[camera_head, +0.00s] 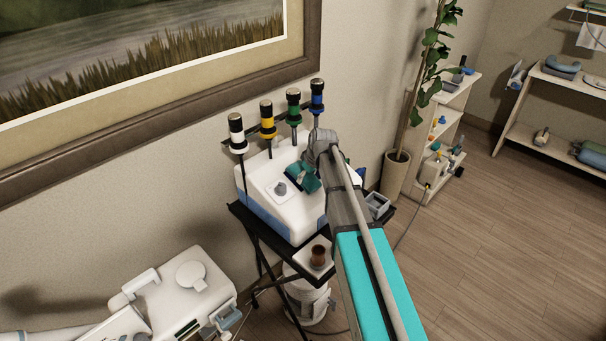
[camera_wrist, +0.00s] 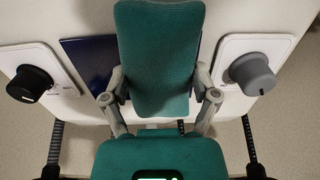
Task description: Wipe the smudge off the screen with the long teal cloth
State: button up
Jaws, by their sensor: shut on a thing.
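The long teal cloth (camera_wrist: 158,40) is held between the two grey fingers of my gripper (camera_wrist: 160,82), shut on it. In the wrist view its upper part lies in front of the dark blue screen (camera_wrist: 88,62) and hides much of it. A teal part also shows below the fingers. In the head view the cloth (camera_head: 308,177) is at the front face of the white warmer (camera_head: 262,196), with a dark edge of the screen (camera_head: 292,180) beside it. I see no smudge on the bare part of the screen. I cannot tell whether the cloth touches the screen.
A black knob (camera_wrist: 30,84) and a grey knob (camera_wrist: 252,74) stick out on either side of the screen. Several coloured-band handles, one yellow (camera_head: 267,119), stand behind the warmer. It sits on a black stand (camera_head: 246,219).

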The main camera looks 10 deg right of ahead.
jog(key=shift+s+d+f, duration=0.3)
jog(key=shift+s+d, duration=0.2)
jog(key=shift+s, duration=0.25)
jog(key=shift+w+d, duration=0.1)
jog(key=shift+d, duration=0.05)
jog(key=shift+w+d, duration=0.8)
jog(key=shift+d, duration=0.3)
jog(key=shift+w+d, duration=0.8)
jog(key=shift+d, duration=0.3)
jog(key=shift+r, duration=0.1)
jog(key=p+v, duration=0.6)
jog(key=shift+s+r, duration=0.2)
jog(key=shift+r, duration=0.15)
jog(key=shift+d+f, duration=0.1)
jog(key=shift+d, duration=0.05)
